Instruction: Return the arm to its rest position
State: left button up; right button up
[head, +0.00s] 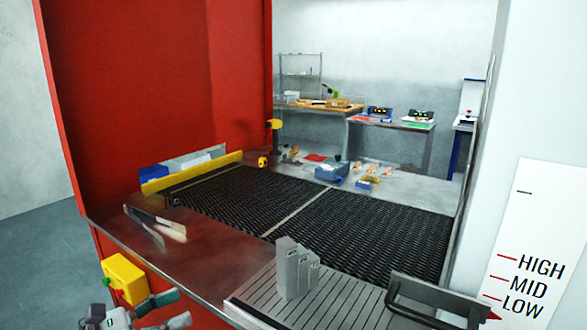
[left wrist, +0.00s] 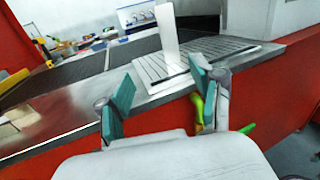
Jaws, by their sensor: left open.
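My left gripper (head: 184,305) is low in the head view, in front of the red housing and below the metal ledge. Its two green-padded fingers are apart, with nothing between them. In the left wrist view the open fingers (left wrist: 162,84) point toward the ledge edge and the ribbed plate. The rest of my left arm is mostly out of the head view. My right gripper is in neither view.
The black mesh belt (head: 330,225) runs behind the metal ledge (head: 130,238). Upright grey blocks (head: 291,270) stand on a ribbed plate (head: 340,300). A yellow box with buttons (head: 124,278) is close to my left gripper. Light-handled tools (head: 158,220) lie on the ledge.

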pick_arm(q)
jog(key=w+a+f+n+t+y, duration=0.3)
jog(key=a+f+n+y, duration=0.1)
jog(key=f+n, duration=0.4)
jog(key=w+a+f+n+t+y, duration=0.25)
jog(key=a+f+n, duration=0.25)
jog(key=f+n, duration=0.35)
jog(key=s+a+f+n+g+y, duration=0.2)
jog(key=s+f+n+y, duration=0.3)
jog(key=f, duration=0.7)
jog(key=s+a+f+n+g+y, duration=0.1)
jog(key=s+a+f+n+y, duration=0.15)
jog(key=f+n, duration=0.7)
jog(key=s+d+f+n+g+y, duration=0.1)
jog(key=s+d+f+n+g, duration=0.15)
jog(key=s+f, duration=0.7)
jog(key=s+d+f+n+g, duration=0.1)
jog(key=s+f+n+g, duration=0.3)
jog(key=s+f, duration=0.5)
jog(key=s+d+f+n+g, duration=0.2)
jog(key=s+d+f, duration=0.1)
jog(key=s, duration=0.4)
jog(key=s+d+f+n+g, duration=0.1)
jog(key=s+d+f+n, duration=0.1)
jog(key=s, duration=0.5)
jog(key=s+d+f+n+g, duration=0.2)
jog(key=s+d+f, duration=0.2)
jog(key=s, duration=0.4)
jog(key=shift+f+g, duration=0.3)
jog(key=shift+f, duration=0.15)
